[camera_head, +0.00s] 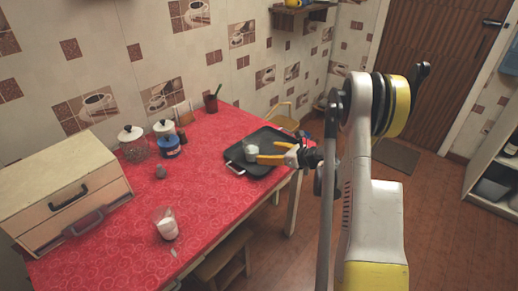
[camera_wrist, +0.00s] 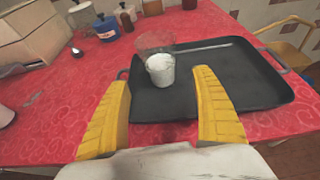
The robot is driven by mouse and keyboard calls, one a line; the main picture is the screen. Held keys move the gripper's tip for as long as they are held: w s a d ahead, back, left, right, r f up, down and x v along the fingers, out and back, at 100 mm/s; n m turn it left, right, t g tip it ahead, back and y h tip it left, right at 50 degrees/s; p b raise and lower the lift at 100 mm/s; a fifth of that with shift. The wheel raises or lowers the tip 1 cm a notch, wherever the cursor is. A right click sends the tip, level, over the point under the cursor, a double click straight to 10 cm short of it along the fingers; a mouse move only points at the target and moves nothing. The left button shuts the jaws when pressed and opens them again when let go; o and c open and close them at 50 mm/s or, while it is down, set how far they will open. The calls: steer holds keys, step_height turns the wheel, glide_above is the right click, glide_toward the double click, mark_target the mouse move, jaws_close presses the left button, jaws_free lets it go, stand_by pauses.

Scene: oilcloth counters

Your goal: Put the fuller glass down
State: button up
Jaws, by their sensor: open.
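One glass (camera_head: 251,150) with white contents stands upright on the dark tray (camera_head: 262,168). In the wrist view this glass (camera_wrist: 160,69) is about half full, with clear wall above the white. A second glass (camera_head: 166,226) with white contents stands on the red table near its front edge. I cannot tell for sure which glass is fuller. My gripper (camera_head: 266,151) is open and empty. In the wrist view its yellow fingers (camera_wrist: 160,78) lie either side of the tray glass, which is just beyond the fingertips and apart from them.
A wooden drawer box (camera_head: 70,190) stands at the table's left. Lidded jars (camera_head: 132,144), a blue jar (camera_head: 167,140) and a dark cup (camera_head: 211,103) stand along the back. A small dark object (camera_head: 160,171) lies mid-table. The red cloth (camera_head: 205,195) between the glasses is clear.

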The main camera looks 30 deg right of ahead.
steer(key=s+a+r+n+g+h, duration=0.1)
steer(key=s+a+r+n+g, duration=0.1)
steer(key=s+a+r+n, duration=0.45)
steer(key=s+a+r+n+g, duration=0.2)
steer(key=s+a+r+n, duration=0.1)
steer(key=a+r+n, duration=0.7)
steer(key=s+a+r+n+h, duration=0.1)
steer(key=s+a+n, duration=0.3)
steer(key=s+n, duration=0.3)
steer(key=s+a+n+g+h, duration=0.1)
steer(key=s+a+n, duration=0.3)
steer(key=s+n, duration=0.4)
steer(key=s+h, duration=0.1)
steer(key=s, duration=0.5)
steer(key=shift+r+g+h, duration=0.3)
steer(key=shift+r, duration=0.05)
